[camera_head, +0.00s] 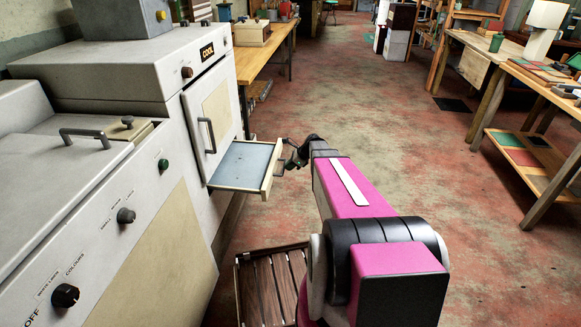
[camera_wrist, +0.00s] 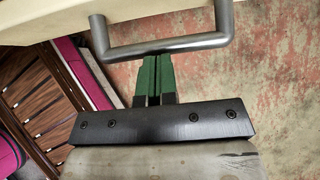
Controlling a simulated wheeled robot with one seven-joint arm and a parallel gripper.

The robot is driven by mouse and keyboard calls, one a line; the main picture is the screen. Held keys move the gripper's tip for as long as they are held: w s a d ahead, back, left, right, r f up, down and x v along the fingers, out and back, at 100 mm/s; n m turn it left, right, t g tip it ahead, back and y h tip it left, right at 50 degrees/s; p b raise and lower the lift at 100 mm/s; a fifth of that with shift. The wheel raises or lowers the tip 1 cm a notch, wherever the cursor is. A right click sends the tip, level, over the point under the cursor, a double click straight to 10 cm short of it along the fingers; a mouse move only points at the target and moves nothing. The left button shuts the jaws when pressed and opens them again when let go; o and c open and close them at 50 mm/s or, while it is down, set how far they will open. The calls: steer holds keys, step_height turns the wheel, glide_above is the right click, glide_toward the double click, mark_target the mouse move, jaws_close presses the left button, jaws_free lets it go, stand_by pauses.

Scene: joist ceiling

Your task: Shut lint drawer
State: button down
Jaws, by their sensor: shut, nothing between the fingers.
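The lint drawer (camera_head: 243,164) sticks out from the front of the light-grey machine below its door. It is a shallow cream tray with a blue-grey floor, and it looks empty. Its cream front edge (camera_wrist: 262,8) and grey bar handle (camera_wrist: 185,43) fill the top of the wrist view. My gripper (camera_head: 291,160) is just outside the drawer front in the head view. Its green fingers (camera_wrist: 153,62) are shut together with nothing between them, their tips right at the handle's bar. I cannot tell whether they touch it.
The machine's door (camera_head: 211,112) is shut above the drawer. A second grey machine with knobs (camera_head: 125,215) stands at the near left. A slatted wooden rack (camera_head: 268,285) lies on the floor below. A workbench (camera_head: 265,50) stands beyond; the red-worn floor (camera_head: 410,140) to the right is open.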

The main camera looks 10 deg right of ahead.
mark_target(240, 163)
steer(key=w+a, duration=0.3)
steer(key=a, duration=0.4)
steer(key=w+a, duration=0.2)
steer(key=a, duration=0.5)
steer(key=w+a, duration=0.3)
steer(key=a, duration=0.5)
steer(key=shift+w, duration=0.35)
steer(key=shift+s+d, duration=0.1)
